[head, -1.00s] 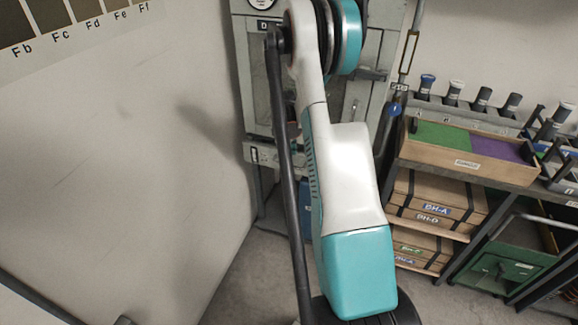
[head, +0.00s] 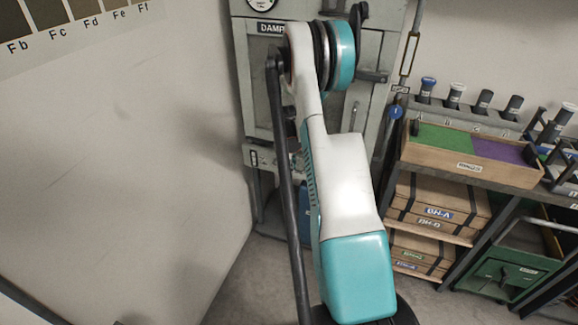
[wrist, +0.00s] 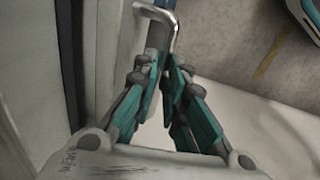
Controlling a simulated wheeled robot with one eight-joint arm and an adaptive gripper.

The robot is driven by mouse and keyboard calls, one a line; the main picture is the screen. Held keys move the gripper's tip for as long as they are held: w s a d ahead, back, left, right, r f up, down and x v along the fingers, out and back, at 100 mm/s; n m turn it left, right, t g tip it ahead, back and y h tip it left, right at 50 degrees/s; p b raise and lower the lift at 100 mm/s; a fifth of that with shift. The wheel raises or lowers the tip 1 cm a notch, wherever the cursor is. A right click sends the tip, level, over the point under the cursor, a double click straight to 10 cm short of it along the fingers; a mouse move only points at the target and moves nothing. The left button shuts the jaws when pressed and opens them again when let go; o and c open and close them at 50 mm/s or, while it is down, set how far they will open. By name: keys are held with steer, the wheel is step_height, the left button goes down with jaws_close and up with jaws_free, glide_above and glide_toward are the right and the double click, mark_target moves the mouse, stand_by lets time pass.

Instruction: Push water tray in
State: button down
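A grey cabinet (head: 262,85) with a sign reading "DAMP" stands behind my arm in the head view. A pale strip with a small dark label (head: 262,157) crosses its lower front; it may be the water tray's front, but my arm hides much of it. My gripper (wrist: 163,68) shows in the wrist view with its teal fingers drawn nearly together. A bent metal handle (wrist: 172,18) lies just beyond the fingertips, against a pale panel. I cannot tell whether the fingers touch it. In the head view my arm mostly hides the gripper.
A pale wall (head: 110,180) takes up the left. On the right, a shelf holds a wooden tray (head: 425,157) with green and purple sections, below several capped tubes. Wooden boxes (head: 437,200) and a green case (head: 500,275) sit below. Some floor shows between cabinet and shelf.

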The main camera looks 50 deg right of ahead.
steer(key=shift+w+d, duration=0.25)
steer(key=shift+d, duration=0.4)
steer(key=shift+w+d, duration=0.3)
steer(key=shift+d, duration=0.3)
steer(key=shift+w+d, duration=0.25)
steer(key=shift+d, duration=0.4)
steer(key=c, duration=1.7)
jaws_free()
steer(key=shift+d, duration=0.15)
steer(key=shift+o, duration=0.2)
step_height(320, 180, up, 12)
steer(key=a, duration=0.2)
steer(key=shift+s, duration=0.45)
steer(key=shift+a, duration=0.2)
